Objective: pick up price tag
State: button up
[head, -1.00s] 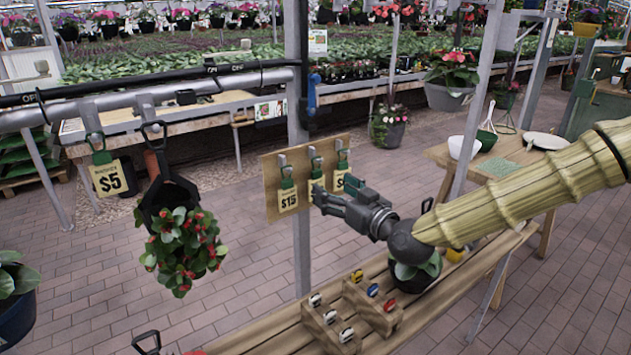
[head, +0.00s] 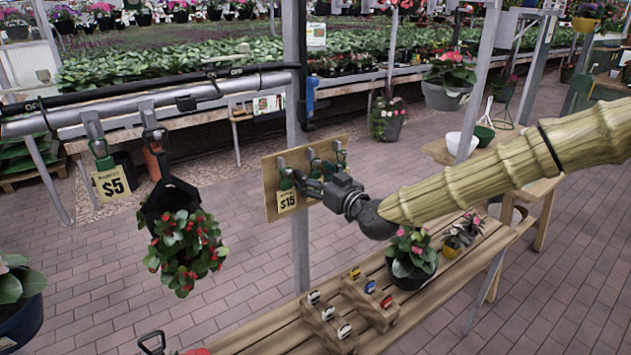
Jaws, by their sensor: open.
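Several yellow price tags with green clips hang on hooks on a wooden board (head: 268,170) fixed to a grey post. The leftmost, a $15 tag (head: 287,201), shows clearly. My gripper (head: 294,178) is open, with its fingertips at the green clip at the top of that tag. I cannot tell whether they touch the clip. Another price tag, marked $5 (head: 112,183), hangs from the rail at the left.
A hanging plant with red flowers (head: 187,250) is left of the board. Below my arm is a wooden bench (head: 268,337) with wooden blocks holding small coloured items (head: 368,301) and a potted plant (head: 410,256). A grey post (head: 299,245) stands behind the board.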

jog(key=c, duration=0.9)
jog(key=shift+r, duration=0.2)
jog(key=shift+r+b, duration=0.4)
jog(key=shift+r, duration=0.1)
jog(key=b+v, duration=0.4)
jog(key=v, duration=1.4)
